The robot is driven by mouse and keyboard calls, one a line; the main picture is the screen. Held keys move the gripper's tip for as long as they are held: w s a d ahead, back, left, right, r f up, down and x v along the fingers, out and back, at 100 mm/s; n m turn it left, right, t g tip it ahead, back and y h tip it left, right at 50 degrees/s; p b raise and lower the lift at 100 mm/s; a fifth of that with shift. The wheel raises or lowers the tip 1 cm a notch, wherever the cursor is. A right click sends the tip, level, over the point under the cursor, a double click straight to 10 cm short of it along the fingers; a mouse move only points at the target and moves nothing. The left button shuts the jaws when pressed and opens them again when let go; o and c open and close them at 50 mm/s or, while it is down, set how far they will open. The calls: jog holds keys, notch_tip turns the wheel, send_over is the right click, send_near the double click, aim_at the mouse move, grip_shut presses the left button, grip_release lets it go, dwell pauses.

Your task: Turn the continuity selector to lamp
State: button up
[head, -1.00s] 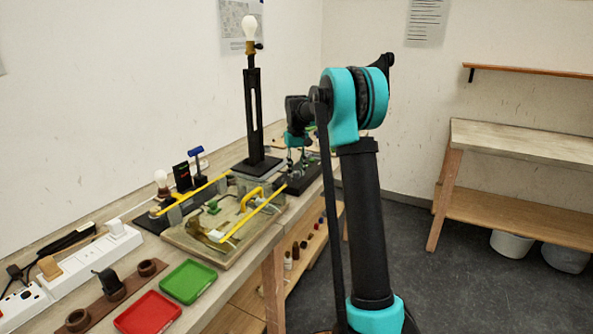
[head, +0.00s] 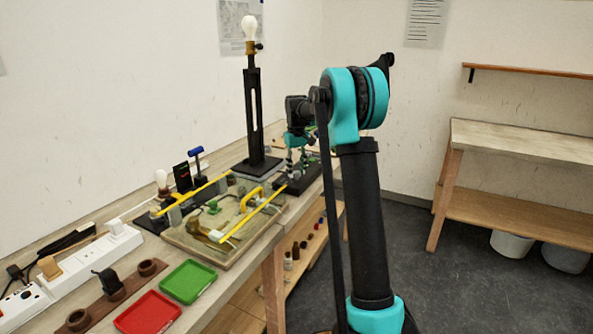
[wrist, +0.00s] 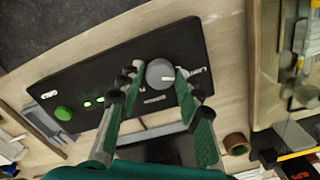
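The selector is a round grey knob (wrist: 160,74) on a black panel (wrist: 85,72) in the wrist view. A pale mark on the knob points right, toward the side with the white label that seems to read LAMP (wrist: 198,72). My gripper (wrist: 159,70) has one finger on each side of the knob. The right fingertip is very near or touching its edge, and a narrow gap shows at the left. In the head view my gripper (head: 297,165) is small, pointing down over the panel (head: 312,177) at the back of the bench.
A green button (wrist: 63,113) and small green lights sit on the panel. A brown ring (wrist: 236,143) lies beside it. In the head view a tall black lamp stand (head: 254,110) and a tray with yellow bars (head: 240,222) stand close to my gripper.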

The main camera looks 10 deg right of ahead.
aim_at(297, 172)
jog(key=shift+o, duration=0.9)
jog(key=shift+r, duration=0.15)
notch_tip(297, 172, up, 12)
